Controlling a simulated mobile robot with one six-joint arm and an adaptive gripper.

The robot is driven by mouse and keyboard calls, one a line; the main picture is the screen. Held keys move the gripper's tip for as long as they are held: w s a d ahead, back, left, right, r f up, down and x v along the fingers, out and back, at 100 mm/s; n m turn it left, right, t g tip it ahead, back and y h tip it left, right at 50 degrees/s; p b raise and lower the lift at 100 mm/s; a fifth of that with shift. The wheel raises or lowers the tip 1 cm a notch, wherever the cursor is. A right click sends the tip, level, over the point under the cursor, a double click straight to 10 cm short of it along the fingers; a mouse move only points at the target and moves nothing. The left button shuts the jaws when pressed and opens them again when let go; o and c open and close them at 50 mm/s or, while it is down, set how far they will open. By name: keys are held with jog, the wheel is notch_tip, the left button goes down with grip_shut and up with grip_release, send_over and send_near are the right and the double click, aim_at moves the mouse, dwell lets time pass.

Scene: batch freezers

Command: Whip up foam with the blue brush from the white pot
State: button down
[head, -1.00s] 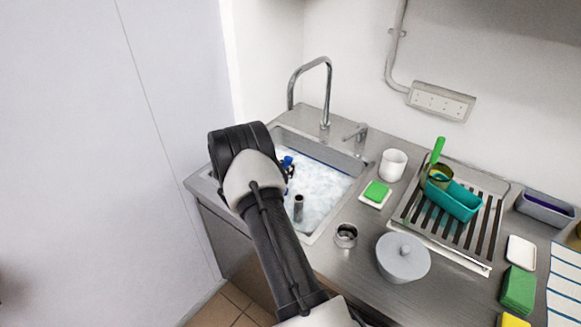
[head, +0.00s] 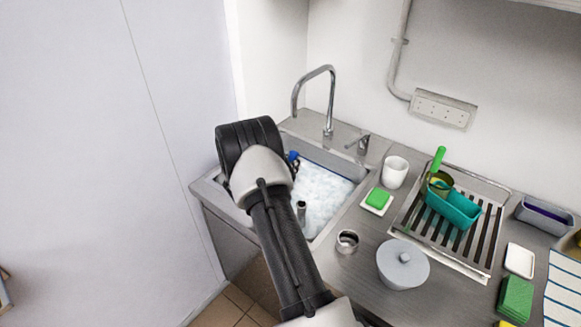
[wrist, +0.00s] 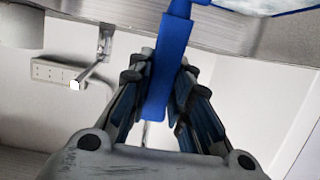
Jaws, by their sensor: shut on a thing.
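My gripper (wrist: 162,85) is shut on the handle of the blue brush (wrist: 172,45) in the wrist view. The brush runs up past the top edge of that view, so its bristle end is out of sight. In the head view my arm hides most of the gripper, and only a small blue part (head: 293,157) shows beside it, over the left of the sink. White foam (head: 322,190) fills the sink basin. The white pot (head: 395,172) stands upright on the counter right of the sink, apart from my gripper.
The faucet (head: 328,100) arches behind the sink, and a drain pipe (head: 301,212) stands in the foam. A green sponge (head: 378,197), a metal ring (head: 347,241), a lidded grey pot (head: 402,265) and a rack (head: 465,245) with a teal bin crowd the counter to the right.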

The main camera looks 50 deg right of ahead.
jog(key=shift+w+d+r+p, duration=0.1)
jog(key=shift+d+r+p, duration=0.35)
jog(key=shift+r+p, duration=0.7)
jog(key=shift+s+d+r+p, duration=0.1)
jog(key=shift+d+r+p, duration=0.4)
jog(key=shift+r, duration=1.2)
jog(key=shift+w+d+r+p, duration=0.1)
jog(key=shift+d+r+p, duration=0.25)
jog(key=shift+r+p, duration=0.85)
jog(key=shift+r, duration=0.2)
jog(key=shift+r, duration=0.1)
